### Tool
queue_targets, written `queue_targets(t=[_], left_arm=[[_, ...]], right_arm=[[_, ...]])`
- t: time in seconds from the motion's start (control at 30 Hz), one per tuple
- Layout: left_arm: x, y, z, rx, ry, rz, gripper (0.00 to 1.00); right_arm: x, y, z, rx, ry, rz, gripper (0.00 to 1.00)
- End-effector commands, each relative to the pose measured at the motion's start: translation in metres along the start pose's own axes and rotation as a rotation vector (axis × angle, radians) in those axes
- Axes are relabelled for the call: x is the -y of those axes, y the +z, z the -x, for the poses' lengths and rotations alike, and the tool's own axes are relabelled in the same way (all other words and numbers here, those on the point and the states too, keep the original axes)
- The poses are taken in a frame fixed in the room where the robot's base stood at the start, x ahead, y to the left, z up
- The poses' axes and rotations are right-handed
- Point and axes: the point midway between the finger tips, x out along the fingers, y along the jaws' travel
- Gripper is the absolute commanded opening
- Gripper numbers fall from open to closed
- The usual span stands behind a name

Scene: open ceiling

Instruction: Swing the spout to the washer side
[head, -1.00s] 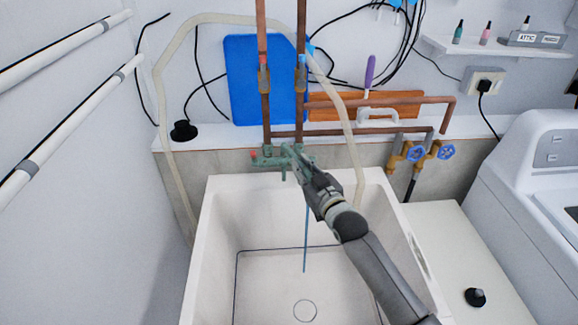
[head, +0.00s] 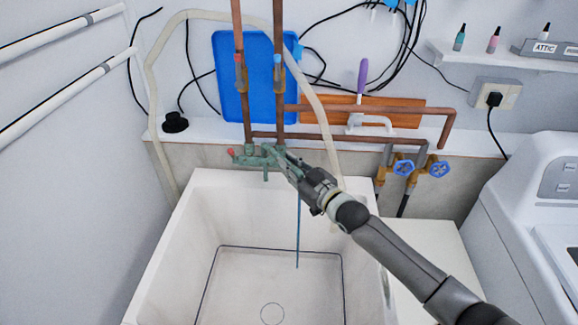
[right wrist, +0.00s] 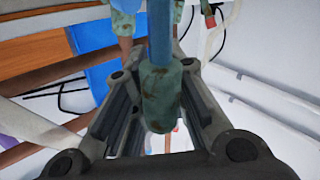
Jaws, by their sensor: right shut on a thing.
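The faucet (head: 258,157) has a worn green body fixed to copper pipes above the white sink (head: 165,250), with a red handle at its left. Its green spout tip (right wrist: 160,100) sits between the fingers of my right gripper (head: 292,168) in the right wrist view (right wrist: 158,75). The gripper is shut on the spout and hides most of it in the head view. A thin blue water stream (head: 298,235) falls from the spout into the sink, right of the faucet body. The washer (head: 535,225) stands at the far right. My left gripper is out of view.
Blue-handled valves (head: 403,167) and a copper pipe (head: 360,109) are on the wall to the right. A blue board (head: 228,85) leans on the wall. The sink looks empty apart from the water.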

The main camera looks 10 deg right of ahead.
Motion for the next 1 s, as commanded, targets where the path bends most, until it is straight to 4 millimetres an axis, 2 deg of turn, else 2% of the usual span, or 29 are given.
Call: queue_targets(t=[0.03, 0.33, 0.37, 0.47, 0.57, 1.0], left_arm=[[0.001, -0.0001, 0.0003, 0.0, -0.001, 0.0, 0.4], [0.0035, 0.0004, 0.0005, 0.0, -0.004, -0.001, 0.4], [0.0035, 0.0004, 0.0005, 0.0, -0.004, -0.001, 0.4], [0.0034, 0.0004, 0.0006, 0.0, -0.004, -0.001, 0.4], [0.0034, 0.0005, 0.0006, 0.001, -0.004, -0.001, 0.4], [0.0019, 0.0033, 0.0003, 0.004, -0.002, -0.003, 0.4]], right_arm=[[-0.004, -0.0058, -0.0008, -0.011, 0.005, 0.004, 0.0], [-0.0045, -0.0067, -0.0011, -0.012, 0.006, 0.005, 0.0], [-0.0045, -0.0068, -0.0011, -0.012, 0.006, 0.005, 0.18], [-0.0046, -0.0071, -0.0012, -0.013, 0.006, 0.005, 0.3], [-0.0045, -0.0074, -0.0012, -0.013, 0.006, 0.004, 0.38], [-0.0018, -0.0022, 0.0053, -0.004, 0.002, 0.002, 0.38]])
